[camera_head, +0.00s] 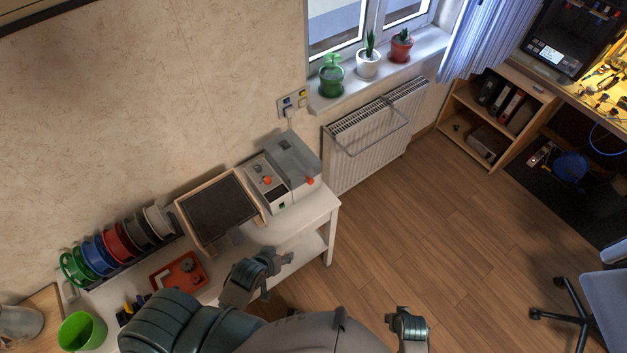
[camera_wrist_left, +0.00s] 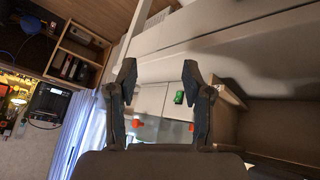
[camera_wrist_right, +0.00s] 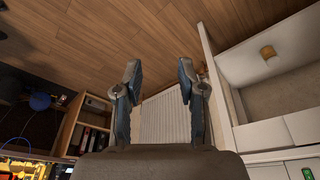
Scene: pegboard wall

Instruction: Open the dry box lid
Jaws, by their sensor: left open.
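The dry box (camera_head: 292,160) is a grey box on the right end of the white table, against the wall. Its grey lid looks closed; orange parts and a small dark display show on it. My left gripper (camera_head: 280,260) is open and empty, in front of the table edge, below and apart from the box in the head view. In the left wrist view the box (camera_wrist_left: 150,100) shows beyond the open fingers (camera_wrist_left: 158,78). My right gripper (camera_head: 408,318) is over the floor at the lower right. Its fingers (camera_wrist_right: 160,75) are apart and empty in the right wrist view.
A wood-framed dark tray (camera_head: 220,211) stands left of the box. Colored spools (camera_head: 118,242), a red tray (camera_head: 180,272) and a green cup (camera_head: 82,332) are further left. A radiator (camera_head: 375,135) stands right of the table. The floor (camera_head: 450,230) is clear there.

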